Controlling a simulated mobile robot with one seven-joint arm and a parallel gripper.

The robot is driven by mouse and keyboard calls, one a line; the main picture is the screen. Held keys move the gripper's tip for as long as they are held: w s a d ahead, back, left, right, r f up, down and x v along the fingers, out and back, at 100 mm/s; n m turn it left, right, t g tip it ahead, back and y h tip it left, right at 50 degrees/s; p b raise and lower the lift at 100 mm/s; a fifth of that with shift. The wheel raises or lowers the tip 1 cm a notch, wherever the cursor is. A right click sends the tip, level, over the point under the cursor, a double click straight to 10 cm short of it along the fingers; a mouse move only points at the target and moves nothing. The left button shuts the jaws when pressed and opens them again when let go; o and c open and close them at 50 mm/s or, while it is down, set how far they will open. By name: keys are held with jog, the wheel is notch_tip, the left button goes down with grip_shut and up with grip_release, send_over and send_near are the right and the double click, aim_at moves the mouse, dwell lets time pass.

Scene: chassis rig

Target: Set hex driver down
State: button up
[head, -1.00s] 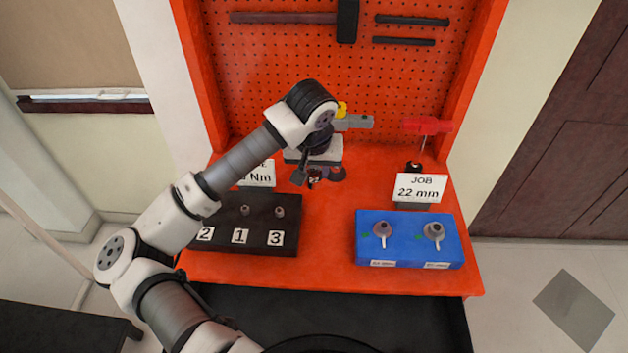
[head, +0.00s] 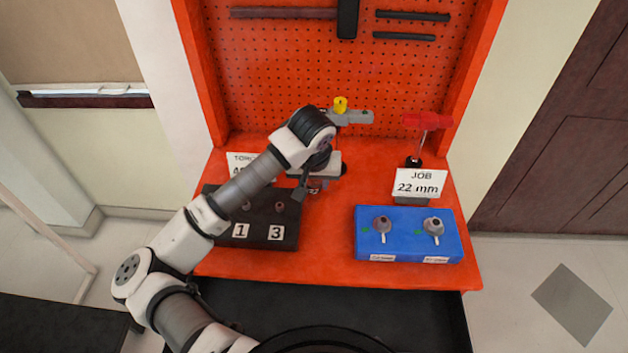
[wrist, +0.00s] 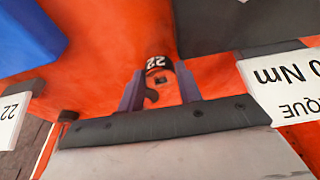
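My gripper (head: 315,188) is low over the orange bench top, between the black rack and the blue block. In the wrist view my two fingers (wrist: 160,82) stand on either side of a small dark piece with a white 22 label, which I take to be the hex driver (wrist: 157,62). It fills the gap at the fingertips. A dark hook-shaped part shows just below the label. In the head view my wrist mostly hides this piece. I cannot tell whether it touches the bench.
The black numbered rack (head: 217,238) is left, partly behind my arm. The blue block (head: 408,247) with two grey fittings is right. Behind it stand the JOB 22 mm sign (head: 419,184) and a red-handled tool (head: 428,121). A grey bracket with a yellow knob (head: 340,105) is behind my wrist.

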jog(key=o, duration=0.3)
jog(key=shift+r, duration=0.1)
jog(key=shift+r+p, duration=0.15)
jog(key=shift+p, duration=0.15)
jog(key=b+v, duration=0.3)
jog(key=v, duration=0.9)
